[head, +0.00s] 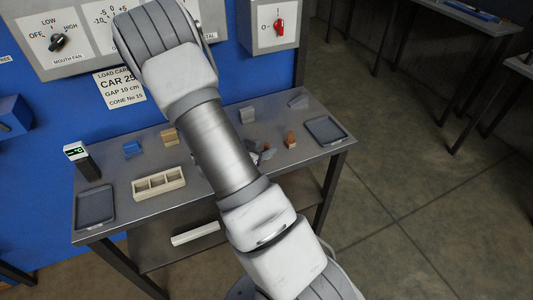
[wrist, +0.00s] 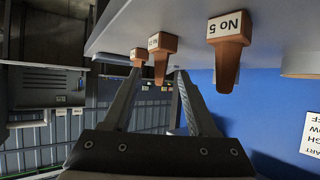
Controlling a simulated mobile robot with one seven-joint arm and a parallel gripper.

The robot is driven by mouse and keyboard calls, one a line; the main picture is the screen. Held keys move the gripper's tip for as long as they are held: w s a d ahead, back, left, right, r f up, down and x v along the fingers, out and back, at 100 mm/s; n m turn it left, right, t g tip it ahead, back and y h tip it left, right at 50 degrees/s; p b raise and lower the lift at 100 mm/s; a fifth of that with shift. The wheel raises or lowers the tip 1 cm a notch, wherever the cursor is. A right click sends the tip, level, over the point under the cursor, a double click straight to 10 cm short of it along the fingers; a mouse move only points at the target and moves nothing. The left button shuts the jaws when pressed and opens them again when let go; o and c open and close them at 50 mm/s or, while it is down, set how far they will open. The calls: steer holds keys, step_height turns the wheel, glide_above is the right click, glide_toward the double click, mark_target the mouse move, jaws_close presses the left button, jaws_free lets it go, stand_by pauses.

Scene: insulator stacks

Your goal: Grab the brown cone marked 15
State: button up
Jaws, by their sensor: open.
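In the wrist view, several brown cones show along the edge of a pale grey surface, narrow ends pointing down in the picture. The nearest cone (wrist: 229,50) has a white label reading "No 5". A middle cone (wrist: 160,62) has a label too small to read surely, and a smaller cone (wrist: 138,57) is beyond it to the left. My gripper (wrist: 158,73) is open, and the middle cone shows between its two fingertips; I cannot tell if they touch it. In the head view, one brown cone (head: 291,140) stands right of my gripper (head: 256,155), which my arm partly hides.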

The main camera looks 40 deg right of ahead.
steer(key=shift+x, duration=1.4)
jaws_close()
